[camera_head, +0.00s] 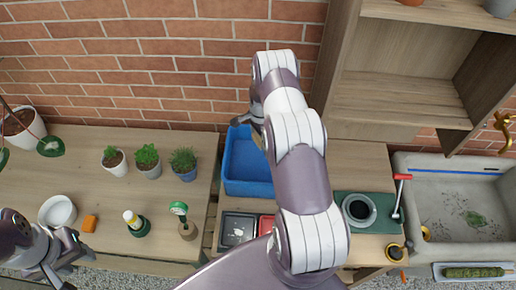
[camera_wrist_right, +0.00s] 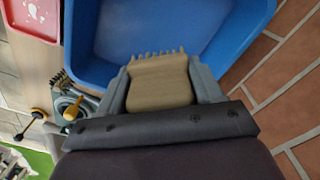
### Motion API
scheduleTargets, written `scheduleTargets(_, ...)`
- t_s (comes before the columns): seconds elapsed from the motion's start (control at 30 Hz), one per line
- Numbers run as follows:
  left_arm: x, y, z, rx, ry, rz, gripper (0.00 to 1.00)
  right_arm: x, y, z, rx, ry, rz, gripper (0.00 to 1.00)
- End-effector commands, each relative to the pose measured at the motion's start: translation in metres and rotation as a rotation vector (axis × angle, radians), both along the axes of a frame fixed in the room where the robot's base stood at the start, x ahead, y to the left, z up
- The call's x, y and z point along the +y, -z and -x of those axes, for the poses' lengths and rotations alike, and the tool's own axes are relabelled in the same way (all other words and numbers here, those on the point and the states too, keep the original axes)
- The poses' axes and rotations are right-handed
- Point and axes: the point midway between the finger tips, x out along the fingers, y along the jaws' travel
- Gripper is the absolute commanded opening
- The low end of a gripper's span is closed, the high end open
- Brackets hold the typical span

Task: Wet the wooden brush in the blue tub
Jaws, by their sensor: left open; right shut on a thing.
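The blue tub (camera_head: 240,178) stands on the table in the middle of the head view, with my right arm crossing over its right side. It also fills the upper part of the right wrist view (camera_wrist_right: 90,62). My right gripper (camera_wrist_right: 160,76) is shut on the wooden brush (camera_wrist_right: 158,84), a pale block between its two fingers. The brush's toothed far edge overlaps the tub's interior in that view; its height above the tub floor and any contact cannot be told. In the head view the right gripper is mostly hidden by my arm. My left gripper (camera_head: 68,262) is open and empty at the lower left.
Several small potted plants (camera_head: 148,158) stand left of the tub. A black tray (camera_head: 237,228) and a red tray (camera_head: 266,224) lie in front of it. A green mat (camera_head: 384,222) with a grey bowl lies to the right, beside the sink (camera_head: 425,185). A brick wall is behind.

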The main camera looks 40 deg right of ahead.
Motion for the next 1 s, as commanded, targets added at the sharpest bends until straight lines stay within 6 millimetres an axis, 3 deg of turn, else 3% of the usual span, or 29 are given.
scheduleTargets(0.2, 0.000, 0.000, 0.000, 0.000, 0.000, 0.000, 0.43, 0.004, -0.003, 0.007, 0.001, -0.139, -0.002, 0.41)
scheduleTargets(0.47, 0.000, 0.009, 0.000, 0.000, 0.000, 0.000, 0.43, 0.004, 0.011, 0.007, 0.001, -0.161, -0.002, 0.41)
scheduleTargets(0.77, 0.000, 0.031, 0.000, 0.000, 0.000, 0.000, 0.43, 0.004, 0.049, 0.007, 0.000, -0.159, -0.002, 0.41)
scheduleTargets(1.0, 0.000, 0.066, 0.001, 0.000, 0.000, 0.000, 0.43, 0.004, 0.085, 0.007, -0.001, -0.159, -0.001, 0.41)
